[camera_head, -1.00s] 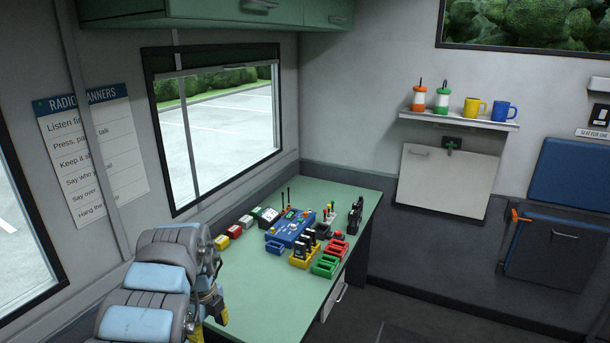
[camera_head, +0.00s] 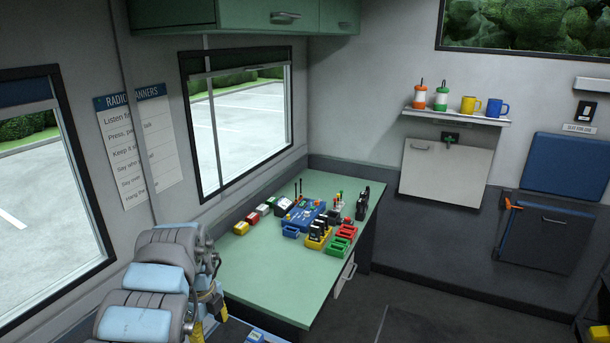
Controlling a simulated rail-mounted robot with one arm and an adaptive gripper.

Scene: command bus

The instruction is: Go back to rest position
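My arm (camera_head: 150,290), with grey links and light blue pads, is folded at the lower left of the head view. It stands in front of the near left part of the green desk (camera_head: 270,280). Small dark and yellow parts show at its right side, but I cannot make out any gripper fingers. Whether anything is held cannot be seen.
The desk carries a blue box (camera_head: 305,214), a yellow tray (camera_head: 318,243), a green tray (camera_head: 336,247), a red tray (camera_head: 346,231) and small coloured blocks. A wall shelf (camera_head: 455,117) holds mugs and bottles. Dark floor (camera_head: 385,300) right of the desk is clear.

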